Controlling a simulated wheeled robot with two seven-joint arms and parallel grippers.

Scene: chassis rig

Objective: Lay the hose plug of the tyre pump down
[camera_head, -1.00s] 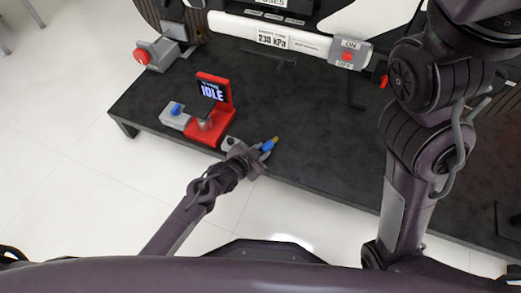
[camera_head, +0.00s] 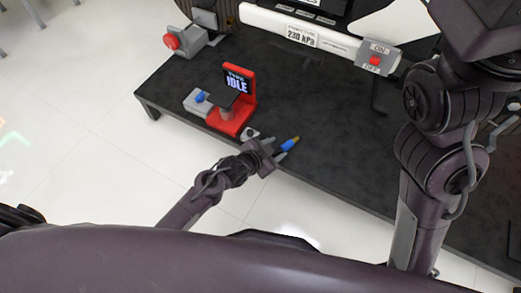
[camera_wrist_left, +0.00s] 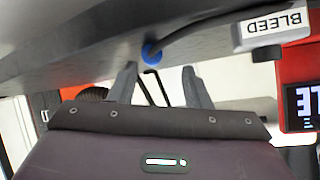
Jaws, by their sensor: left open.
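The hose plug (camera_head: 289,145), blue with a yellow end, is at the front edge of the dark tabletop (camera_head: 325,130). Its blue end shows in the left wrist view (camera_wrist_left: 151,53) against the table surface, beyond the fingertips; a dark hose runs near it. My left gripper (camera_head: 279,151) is open beside the plug; in the left wrist view its fingers (camera_wrist_left: 160,80) stand wide apart with nothing clamped between them. The red tyre pump (camera_head: 235,117), its screen reading IDLE, stands left of the plug. My right gripper is out of view.
A grey block with a blue knob (camera_head: 199,100) stands left of the pump; a grey block marked BLEED (camera_wrist_left: 272,27) shows in the left wrist view. A small grey piece (camera_head: 250,133) sits between pump and gripper.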

